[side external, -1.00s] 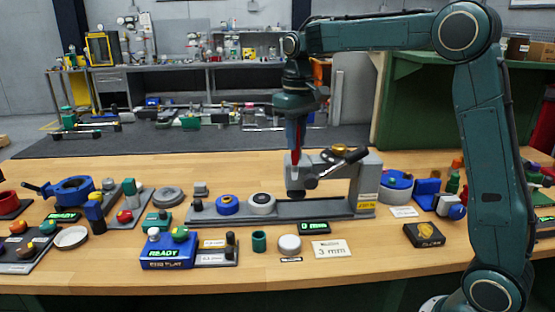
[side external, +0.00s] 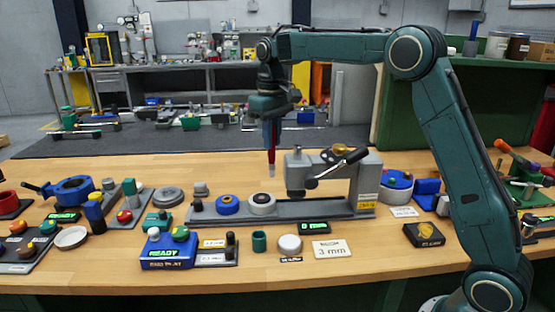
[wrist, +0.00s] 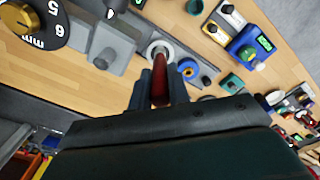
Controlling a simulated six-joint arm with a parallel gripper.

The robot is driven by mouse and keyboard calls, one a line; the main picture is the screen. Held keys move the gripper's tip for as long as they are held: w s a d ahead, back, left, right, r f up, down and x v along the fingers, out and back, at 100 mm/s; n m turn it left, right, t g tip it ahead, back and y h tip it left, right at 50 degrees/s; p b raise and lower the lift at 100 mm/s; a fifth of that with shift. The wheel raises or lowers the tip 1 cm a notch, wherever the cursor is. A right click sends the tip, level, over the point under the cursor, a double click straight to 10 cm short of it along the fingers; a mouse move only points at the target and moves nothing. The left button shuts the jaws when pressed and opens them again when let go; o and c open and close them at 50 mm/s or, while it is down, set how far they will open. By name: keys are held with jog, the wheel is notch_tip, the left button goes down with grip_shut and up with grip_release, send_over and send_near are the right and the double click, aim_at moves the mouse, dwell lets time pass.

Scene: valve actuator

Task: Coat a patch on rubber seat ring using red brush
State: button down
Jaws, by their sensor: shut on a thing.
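My gripper (side external: 271,122) is shut on the red brush (side external: 272,155), which hangs upright with its pale tip down. The tip is above the bench, apart from what lies below. In the wrist view my gripper (wrist: 160,88) has the brush (wrist: 160,75) between its fingers. A pale grey ring with a dark centre (side external: 262,204) lies just below and left of the tip; it also shows in the wrist view (wrist: 160,50). A blue ring with an orange-brown centre (side external: 228,206) lies left of it. I cannot tell for certain which is the rubber seat ring.
Both rings sit on a long grey base (side external: 310,210). A grey press with a dark lever (side external: 330,168) stands close right of the brush.

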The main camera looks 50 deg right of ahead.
jog(key=shift+w+a+f, duration=0.25)
jog(key=shift+w+f, duration=0.05)
jog(key=shift+w, duration=0.4)
jog(key=shift+w+a+f, duration=0.2)
jog(key=shift+w+f, duration=0.05)
jog(key=shift+w, duration=0.45)
jog(key=shift+f, duration=3.75)
jog(key=shift+w+d, duration=1.9)
jog(key=shift+w, duration=0.4)
jog(key=shift+s+a, duration=2.1)
notch_tip(320, 180, up, 8)
jog(key=shift+f, duration=0.25)
